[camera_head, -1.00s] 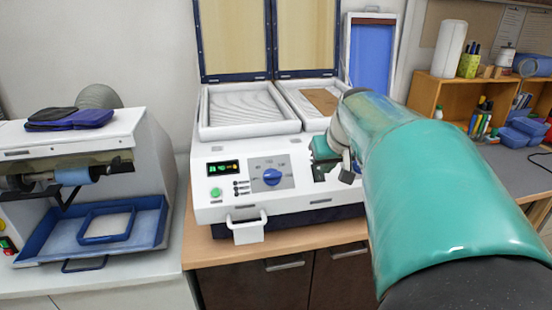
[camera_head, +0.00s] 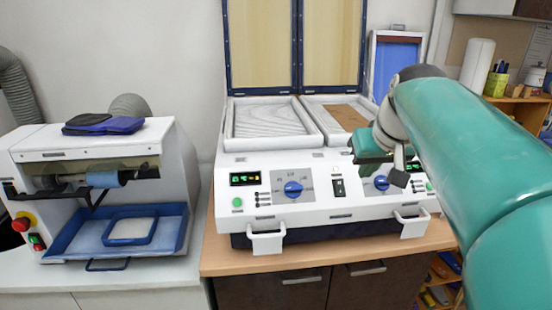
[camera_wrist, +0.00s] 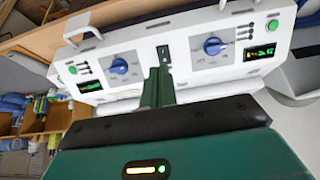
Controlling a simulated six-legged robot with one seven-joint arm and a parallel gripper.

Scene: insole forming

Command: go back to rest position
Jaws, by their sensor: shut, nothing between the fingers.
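My gripper shows in the wrist view (camera_wrist: 158,88), with its green fingers together and nothing between them. The fingers point toward the front panel of the white forming machine (camera_head: 320,212). In the head view my green arm comes in from the right, and its end is in front of the machine's right half. The gripper's fingertips are mostly hidden there by the arm's end parts. The machine's two lids (camera_head: 258,45) stand open. A brown sheet (camera_head: 350,117) lies in the right tray, partly hidden by my arm.
A grinding machine (camera_head: 185,150) with a blue tray (camera_head: 62,243) stands at the left, a dark blue pouch (camera_head: 103,124) on top. A blue-fronted panel (camera_head: 393,65) stands behind my arm. Two handles (camera_head: 267,243) jut from the machine's front.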

